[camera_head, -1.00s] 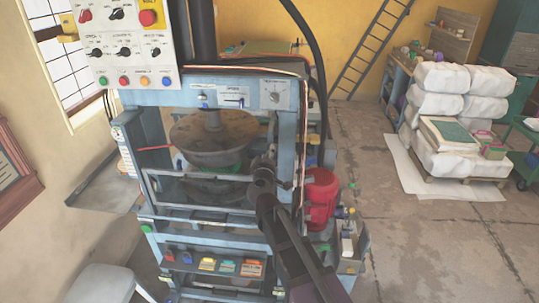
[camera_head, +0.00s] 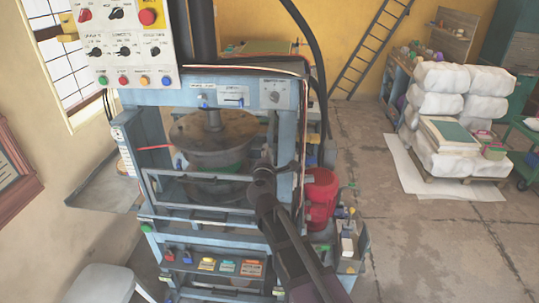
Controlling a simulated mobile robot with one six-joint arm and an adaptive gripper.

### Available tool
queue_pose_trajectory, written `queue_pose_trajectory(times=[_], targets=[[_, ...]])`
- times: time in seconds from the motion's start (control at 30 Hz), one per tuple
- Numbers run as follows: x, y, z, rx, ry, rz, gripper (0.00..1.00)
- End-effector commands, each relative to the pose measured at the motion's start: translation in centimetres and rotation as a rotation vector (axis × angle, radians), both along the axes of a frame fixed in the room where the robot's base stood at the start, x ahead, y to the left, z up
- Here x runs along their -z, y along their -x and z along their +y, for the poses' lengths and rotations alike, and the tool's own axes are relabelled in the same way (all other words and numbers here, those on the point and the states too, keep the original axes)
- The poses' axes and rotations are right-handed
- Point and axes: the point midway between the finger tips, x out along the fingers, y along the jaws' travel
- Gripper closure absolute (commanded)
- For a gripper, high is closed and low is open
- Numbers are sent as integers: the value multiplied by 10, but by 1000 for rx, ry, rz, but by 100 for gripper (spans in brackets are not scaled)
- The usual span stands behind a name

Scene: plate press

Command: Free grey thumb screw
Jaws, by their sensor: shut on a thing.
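The plate press (camera_head: 155,135) is a blue-grey steel frame with a round rusty plate (camera_head: 213,135) inside. My arm reaches up from the lower right. My gripper (camera_head: 263,172) is at the right side of the press front, beside the right upright and in front of the guard bars. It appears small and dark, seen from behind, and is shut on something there. The grey thumb screw cannot be made out separately; my gripper covers the spot where it is held.
A control panel (camera_head: 124,45) hangs at the upper left of the press. A red motor (camera_head: 320,190) stands close to the right of my arm. A drawer with coloured blocks (camera_head: 228,267) is below.

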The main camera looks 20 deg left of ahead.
Motion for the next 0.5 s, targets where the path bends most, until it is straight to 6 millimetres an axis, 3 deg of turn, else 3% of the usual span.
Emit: queue_pose_trajectory(times=[0.5], targets=[[0, -2, 1, -1, 478, -116, 94]])
